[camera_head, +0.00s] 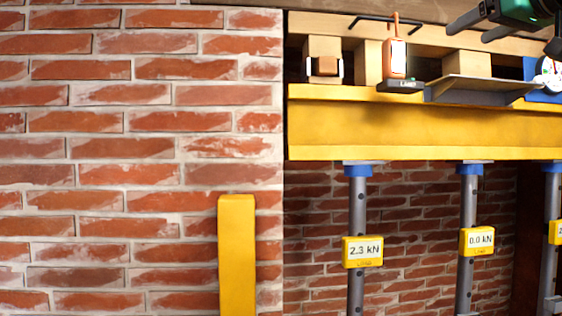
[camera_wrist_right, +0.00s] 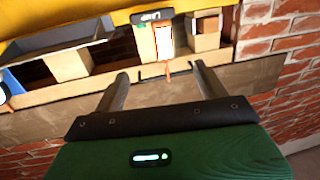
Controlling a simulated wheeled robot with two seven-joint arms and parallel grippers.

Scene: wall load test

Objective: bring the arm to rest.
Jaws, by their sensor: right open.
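My right gripper (camera_head: 467,32) is at the top right of the head view, with a green body and grey fingers, partly cut off by the picture's edge. It is open with nothing between its fingers. In the right wrist view its two fingers (camera_wrist_right: 160,72) stand apart, pointing towards the wooden blocks and the orange device (camera_wrist_right: 163,42). The fingers appear clear of them, but the exact distance cannot be told. In the head view the orange device (camera_head: 395,58) stands upright on the yellow beam, left of the gripper. My left gripper is not in view.
A yellow beam (camera_head: 420,128) spans the right side on grey props (camera_head: 357,210) with yellow readouts showing 2.3 kN and 0.0 kN. A grey plate (camera_head: 480,88) lies near the gripper. A yellow post (camera_head: 237,255) stands before the brick wall (camera_head: 120,150).

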